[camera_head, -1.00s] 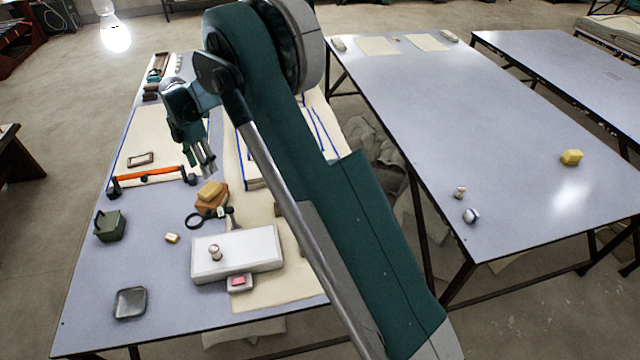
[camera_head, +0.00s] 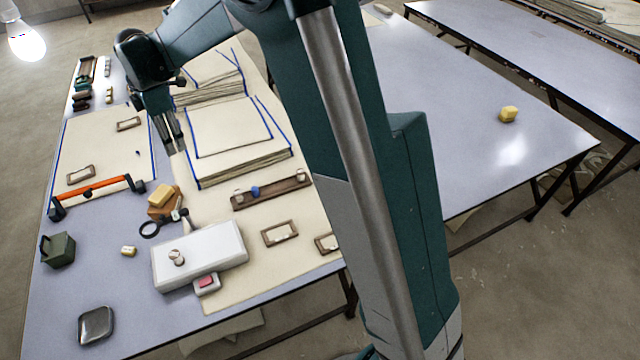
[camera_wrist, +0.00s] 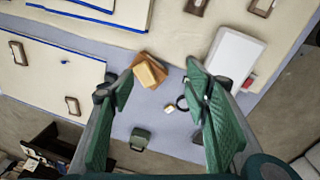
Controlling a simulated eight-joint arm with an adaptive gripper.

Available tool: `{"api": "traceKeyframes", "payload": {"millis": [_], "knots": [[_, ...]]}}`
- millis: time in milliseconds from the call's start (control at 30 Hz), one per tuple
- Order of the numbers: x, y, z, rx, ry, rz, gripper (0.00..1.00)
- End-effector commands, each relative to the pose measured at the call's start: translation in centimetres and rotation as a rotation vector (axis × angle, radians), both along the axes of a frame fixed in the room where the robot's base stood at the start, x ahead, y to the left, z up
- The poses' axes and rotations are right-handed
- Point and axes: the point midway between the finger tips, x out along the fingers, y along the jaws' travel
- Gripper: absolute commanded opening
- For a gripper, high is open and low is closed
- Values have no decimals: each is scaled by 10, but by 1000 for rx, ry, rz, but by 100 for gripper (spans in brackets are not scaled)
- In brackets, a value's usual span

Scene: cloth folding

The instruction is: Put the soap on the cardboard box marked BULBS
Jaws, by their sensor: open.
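My gripper (camera_head: 176,146) hangs over the left table, behind the tan stack and beside the folded cloth. In the wrist view my gripper (camera_wrist: 160,84) is open and empty, its green fingers wide apart. A yellow block (camera_head: 160,193) rests on a brown block (camera_head: 166,210); the yellow block (camera_wrist: 148,73) shows beyond and between the fingers in the wrist view. A pink bar (camera_head: 207,282) sits in a small white dish beside the white box. I cannot tell which block is the soap. No BULBS marking is readable, so I cannot identify that cardboard box.
A white box (camera_head: 200,258) with a small knob-like object on top, a magnifier (camera_head: 150,229), an orange-handled bar (camera_head: 95,190), a green box (camera_head: 58,249) and a metal dish (camera_head: 96,326) crowd the left table. Another yellow block (camera_head: 508,114) sits on the mostly clear right table.

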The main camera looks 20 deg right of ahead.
Motion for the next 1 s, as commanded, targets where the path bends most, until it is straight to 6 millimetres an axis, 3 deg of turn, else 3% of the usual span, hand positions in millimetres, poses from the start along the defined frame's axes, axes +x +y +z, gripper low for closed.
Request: {"api": "traceKeyframes", "payload": {"millis": [500,1000], "knots": [[-69,-84,71,78,-72,-350,47],[-148,-155,112,174,-137,-683,47]]}}
